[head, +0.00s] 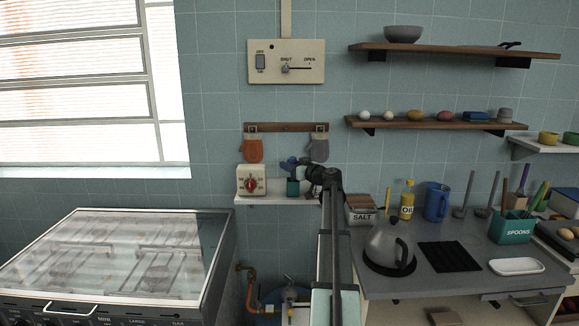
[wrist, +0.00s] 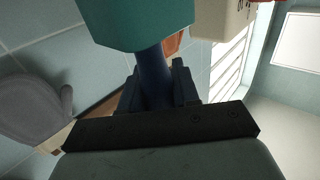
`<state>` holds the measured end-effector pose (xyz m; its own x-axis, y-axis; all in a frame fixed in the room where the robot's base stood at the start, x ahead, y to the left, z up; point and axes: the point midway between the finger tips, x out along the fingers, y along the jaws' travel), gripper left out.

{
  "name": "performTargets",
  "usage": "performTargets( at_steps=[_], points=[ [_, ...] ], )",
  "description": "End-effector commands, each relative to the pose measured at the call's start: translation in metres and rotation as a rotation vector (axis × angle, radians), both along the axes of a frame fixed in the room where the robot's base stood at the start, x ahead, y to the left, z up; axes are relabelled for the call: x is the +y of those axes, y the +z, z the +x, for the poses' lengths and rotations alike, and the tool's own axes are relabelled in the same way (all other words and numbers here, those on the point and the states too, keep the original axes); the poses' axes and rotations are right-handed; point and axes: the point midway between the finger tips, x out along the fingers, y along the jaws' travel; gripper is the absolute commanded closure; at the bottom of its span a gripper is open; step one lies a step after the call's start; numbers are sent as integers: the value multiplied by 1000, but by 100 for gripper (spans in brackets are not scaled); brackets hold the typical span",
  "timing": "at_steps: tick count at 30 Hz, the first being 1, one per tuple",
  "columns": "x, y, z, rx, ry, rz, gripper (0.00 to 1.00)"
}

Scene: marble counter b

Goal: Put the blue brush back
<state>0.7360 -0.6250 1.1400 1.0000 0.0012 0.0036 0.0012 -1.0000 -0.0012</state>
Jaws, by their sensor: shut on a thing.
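My gripper (head: 297,166) is at the small white shelf (head: 262,200), just above a teal cup (head: 292,188). It is shut on the blue brush (wrist: 154,75), whose dark blue shaft runs between the two fingers in the wrist view. The cup (wrist: 140,22) is close to the fingers there, and the shaft meets its edge. I cannot tell whether the brush is inside the cup or only beside it. A bit of blue (head: 288,163) shows at the gripper in the head view. The rest of the brush is hidden by my gripper.
A timer (head: 251,181) with a red dial stands left of the cup. An orange mitt (head: 253,150) and a grey mitt (head: 319,149) hang from a rack just above. A spoons box (head: 513,228), kettle (head: 389,248) and blue jug (head: 437,202) stand on the right counter.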

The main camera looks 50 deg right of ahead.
Motion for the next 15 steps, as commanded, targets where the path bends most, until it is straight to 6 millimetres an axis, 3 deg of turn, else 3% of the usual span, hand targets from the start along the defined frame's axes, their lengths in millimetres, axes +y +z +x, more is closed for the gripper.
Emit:
performTargets(
  at_steps=[3,4,11,15],
  points=[
    [0,-3,0,0,0,0,100],
    [0,-3,0,0,0,0,67],
    [0,-2,0,0,0,0,45],
    [0,-2,0,0,0,0,44]
  ],
)
